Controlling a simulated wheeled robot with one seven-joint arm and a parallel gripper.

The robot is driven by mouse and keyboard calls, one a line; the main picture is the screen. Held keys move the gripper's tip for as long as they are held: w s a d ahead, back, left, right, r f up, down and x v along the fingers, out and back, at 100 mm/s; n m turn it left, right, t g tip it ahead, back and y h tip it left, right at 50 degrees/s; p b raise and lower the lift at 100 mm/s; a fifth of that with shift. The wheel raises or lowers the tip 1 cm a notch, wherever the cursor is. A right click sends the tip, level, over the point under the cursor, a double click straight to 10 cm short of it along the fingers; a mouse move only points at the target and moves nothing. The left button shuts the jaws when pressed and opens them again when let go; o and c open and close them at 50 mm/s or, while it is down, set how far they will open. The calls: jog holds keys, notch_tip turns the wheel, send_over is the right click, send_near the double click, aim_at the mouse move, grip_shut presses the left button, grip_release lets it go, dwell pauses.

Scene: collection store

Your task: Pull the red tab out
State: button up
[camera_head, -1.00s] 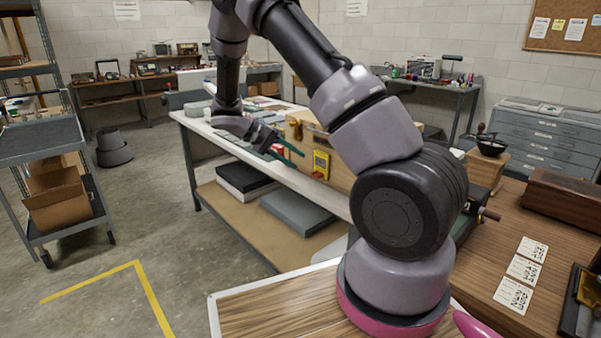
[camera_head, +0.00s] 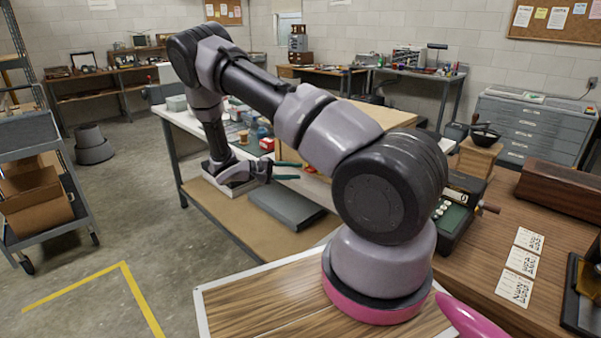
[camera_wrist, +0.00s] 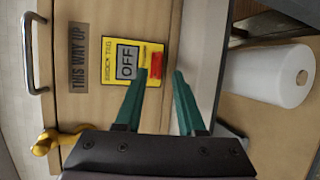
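The red tab (camera_wrist: 156,64) shows in the wrist view on a yellow label plate marked OFF (camera_wrist: 125,62). The plate is on the face of a pale wooden case (camera_wrist: 100,105). My gripper (camera_wrist: 160,72) is open, with its two teal fingers apart. The tab appears near the fingertips, between them and closer to the left one; I cannot tell the remaining gap in depth.
The case carries a metal handle (camera_wrist: 29,55), a yellow hook-shaped part (camera_wrist: 48,143) and a THIS WAY UP label (camera_wrist: 78,58). A white roll (camera_wrist: 272,75) lies on the lower shelf. A grey box (camera_head: 287,209) sits on that shelf.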

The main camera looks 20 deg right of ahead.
jog(key=shift+x, duration=1.45)
grip_shut()
dwell(0.3)
